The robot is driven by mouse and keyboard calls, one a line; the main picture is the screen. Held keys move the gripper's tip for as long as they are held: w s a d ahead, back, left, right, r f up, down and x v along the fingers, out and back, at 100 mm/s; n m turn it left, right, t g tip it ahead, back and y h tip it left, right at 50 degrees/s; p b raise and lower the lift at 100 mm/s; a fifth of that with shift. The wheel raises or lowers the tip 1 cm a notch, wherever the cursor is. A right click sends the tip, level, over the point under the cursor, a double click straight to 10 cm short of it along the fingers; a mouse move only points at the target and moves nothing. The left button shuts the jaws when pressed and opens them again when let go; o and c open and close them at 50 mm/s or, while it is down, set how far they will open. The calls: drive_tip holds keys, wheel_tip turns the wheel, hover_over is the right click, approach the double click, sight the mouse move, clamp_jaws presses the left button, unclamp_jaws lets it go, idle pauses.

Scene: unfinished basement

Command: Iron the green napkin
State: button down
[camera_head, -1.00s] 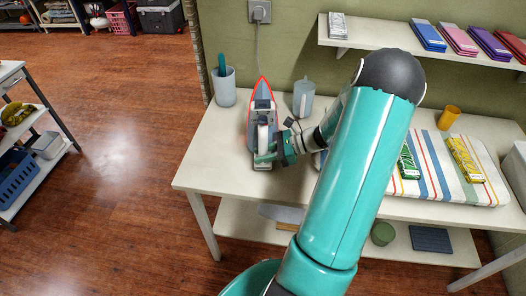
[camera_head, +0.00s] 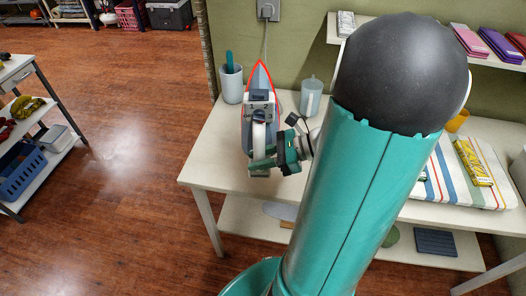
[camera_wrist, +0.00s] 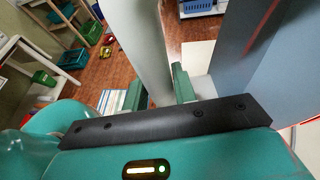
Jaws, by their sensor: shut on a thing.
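A grey iron with a red-edged soleplate (camera_head: 259,98) is in my gripper (camera_head: 264,152), which is shut on its handle. In the head view the iron seems raised above the left part of the table, its pointed end towards the wall. In the wrist view my gripper's fingers (camera_wrist: 160,88) stand on both sides of the grey handle (camera_wrist: 150,45), with the iron's body (camera_wrist: 240,60) to the right. The striped ironing pad (camera_head: 445,184) lies on the table at the right. My arm hides most of its left part, and the green napkin is almost wholly hidden there.
A yellow patterned packet or cloth (camera_head: 472,162) lies on the pad. A wall shelf (camera_head: 505,59) holds folded cloths. The table's front left (camera_head: 220,170) is clear.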

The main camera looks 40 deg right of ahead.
drive_tip(key=shift+s+a+r, duration=0.2)
drive_tip(key=shift+a+r, duration=0.15)
drive_tip(key=shift+a, duration=0.1)
drive_tip(key=shift+w+a, duration=0.2)
drive_tip(key=w+a+f+m+t+h, duration=0.2)
drive_tip(key=w+a, duration=0.3)
drive_tip(key=w, duration=0.5)
drive_tip(key=w+a+f+m+t+h, duration=0.1)
drive_tip(key=w+a+f+m+h, duration=0.3)
drive_tip(key=w, duration=0.6)
drive_tip(key=w+a+f+t, duration=0.1)
drive_tip(key=a+f, duration=0.1)
drive_tip(key=a, duration=0.4)
drive_tip(key=shift+w+a+f, duration=0.15)
drive_tip(key=shift+w+f, duration=0.1)
drive_tip(key=shift+w, duration=0.1)
